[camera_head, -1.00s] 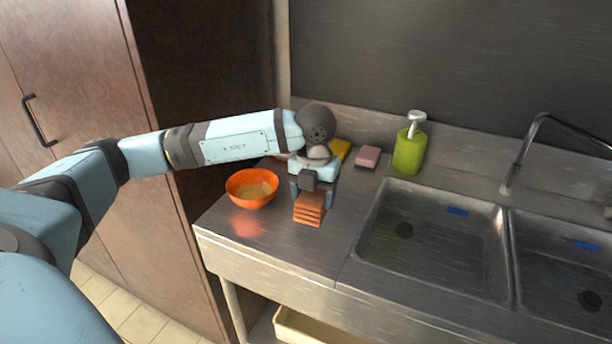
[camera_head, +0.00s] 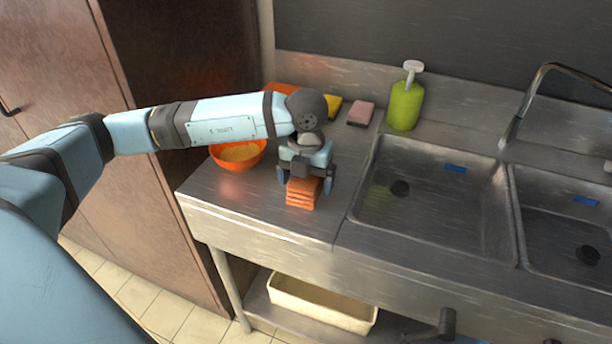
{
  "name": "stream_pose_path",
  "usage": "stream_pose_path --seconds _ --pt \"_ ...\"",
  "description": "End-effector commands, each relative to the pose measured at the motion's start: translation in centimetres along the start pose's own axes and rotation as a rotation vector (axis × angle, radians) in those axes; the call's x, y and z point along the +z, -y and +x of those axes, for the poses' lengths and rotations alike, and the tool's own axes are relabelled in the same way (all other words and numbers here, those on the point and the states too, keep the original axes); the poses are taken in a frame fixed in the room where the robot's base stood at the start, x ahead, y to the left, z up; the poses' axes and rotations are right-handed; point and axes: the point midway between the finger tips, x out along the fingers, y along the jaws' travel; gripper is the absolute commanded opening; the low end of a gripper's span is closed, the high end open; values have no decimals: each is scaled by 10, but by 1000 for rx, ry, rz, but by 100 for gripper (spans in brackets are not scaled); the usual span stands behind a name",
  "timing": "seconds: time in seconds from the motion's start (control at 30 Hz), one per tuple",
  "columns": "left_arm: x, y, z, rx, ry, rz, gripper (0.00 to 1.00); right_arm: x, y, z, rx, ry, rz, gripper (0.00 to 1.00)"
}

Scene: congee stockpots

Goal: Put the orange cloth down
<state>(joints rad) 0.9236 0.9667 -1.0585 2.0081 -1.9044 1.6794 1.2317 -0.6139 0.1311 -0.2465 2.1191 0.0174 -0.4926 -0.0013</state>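The orange cloth (camera_head: 301,197) is a folded, layered stack on the steel counter, left of the sink and near the front edge. It appears to rest on the counter. My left gripper (camera_head: 305,184) is directly above and around it, pointing down. Its two fingers stand on either side of the cloth, spread a little wider than it, so it looks open. The gripper body hides the cloth's rear part. My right gripper is not in view.
An orange bowl (camera_head: 238,155) with yellowish contents stands left of the gripper, partly behind my arm. A yellow sponge (camera_head: 332,107), a pink sponge (camera_head: 361,113) and a green soap bottle (camera_head: 405,104) stand behind. The sink (camera_head: 425,215) lies right. A cream bin (camera_head: 322,303) is below.

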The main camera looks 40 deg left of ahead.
Motion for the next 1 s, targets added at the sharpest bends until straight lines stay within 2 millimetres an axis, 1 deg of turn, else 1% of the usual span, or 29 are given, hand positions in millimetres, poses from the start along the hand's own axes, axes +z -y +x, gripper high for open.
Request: stream_pose_path --seconds 0.3,0.37,0.47,0.57,0.7,0.8,0.9,1.0 --pt "1 0 1 -1 4 -1 91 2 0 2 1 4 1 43" --pt "1 0 -8 -1 4 -1 91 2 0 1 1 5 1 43" --pt "2 -1 -27 -1 6 -2 91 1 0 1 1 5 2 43" --pt "0 -8 -49 -1 7 -2 91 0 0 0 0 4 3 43" --pt "-1 -8 -83 -2 6 0 91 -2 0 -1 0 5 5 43" --pt "-1 -8 -103 -1 5 -1 91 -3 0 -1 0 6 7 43" --pt "-1 -8 -119 -1 5 -1 91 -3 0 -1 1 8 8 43" --pt "-1 -9 -129 -1 4 -1 91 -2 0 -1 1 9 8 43"
